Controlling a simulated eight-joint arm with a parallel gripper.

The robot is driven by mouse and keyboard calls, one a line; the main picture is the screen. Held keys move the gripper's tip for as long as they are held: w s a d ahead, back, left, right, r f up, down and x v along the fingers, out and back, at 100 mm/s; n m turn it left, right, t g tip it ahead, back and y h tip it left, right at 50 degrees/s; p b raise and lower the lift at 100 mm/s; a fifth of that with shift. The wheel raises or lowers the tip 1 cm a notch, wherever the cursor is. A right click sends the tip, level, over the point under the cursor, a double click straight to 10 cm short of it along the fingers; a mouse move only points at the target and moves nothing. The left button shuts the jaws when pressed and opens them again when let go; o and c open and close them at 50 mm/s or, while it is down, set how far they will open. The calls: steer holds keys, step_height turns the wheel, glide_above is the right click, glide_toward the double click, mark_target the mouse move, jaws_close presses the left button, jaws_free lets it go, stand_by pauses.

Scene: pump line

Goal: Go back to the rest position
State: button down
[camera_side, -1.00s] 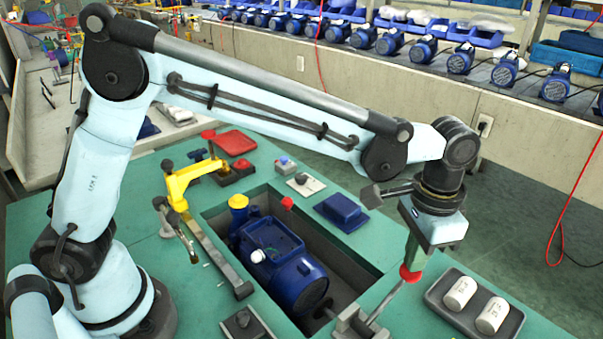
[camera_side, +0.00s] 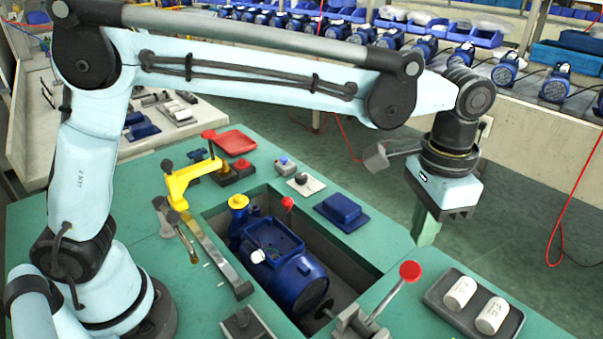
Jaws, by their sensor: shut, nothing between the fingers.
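My gripper (camera_side: 427,230) hangs at the right of the picture, fingers pointing down. Its green fingers are together with nothing between them. It is up in the air, apart from the red-knobbed lever (camera_side: 410,271), which stands tilted up to the right below it. A blue pump (camera_side: 285,262) sits in the recess of the green bench (camera_side: 150,210), left of my gripper.
A dark tray (camera_side: 440,300) with two white cylinders lies at the bench's right. A yellow clamp (camera_side: 190,180) stands left of the recess. A blue block (camera_side: 342,210) lies behind it. Blue motors (camera_side: 505,70) line the back shelf.

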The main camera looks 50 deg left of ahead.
steer(key=s+a+r+n+t+h, duration=0.1)
steer(key=a+t, duration=0.1)
steer(key=a, duration=0.5)
steer(key=s+a+r+n+t, duration=0.1)
steer(key=s+a+r+n, duration=0.1)
steer(key=a, duration=0.5)
steer(key=s+a+f+n+t, duration=0.1)
steer(key=s+a+f+t, duration=0.1)
steer(key=a, duration=0.3)
steer(key=s+a+f+n+t+y, duration=0.1)
steer(key=s+a+f+n+t, duration=0.1)
steer(key=s+a, duration=0.2)
steer(key=shift+s+a+f, duration=0.25)
steer(key=shift+s+a, duration=0.1)
steer(key=shift+a, duration=0.65)
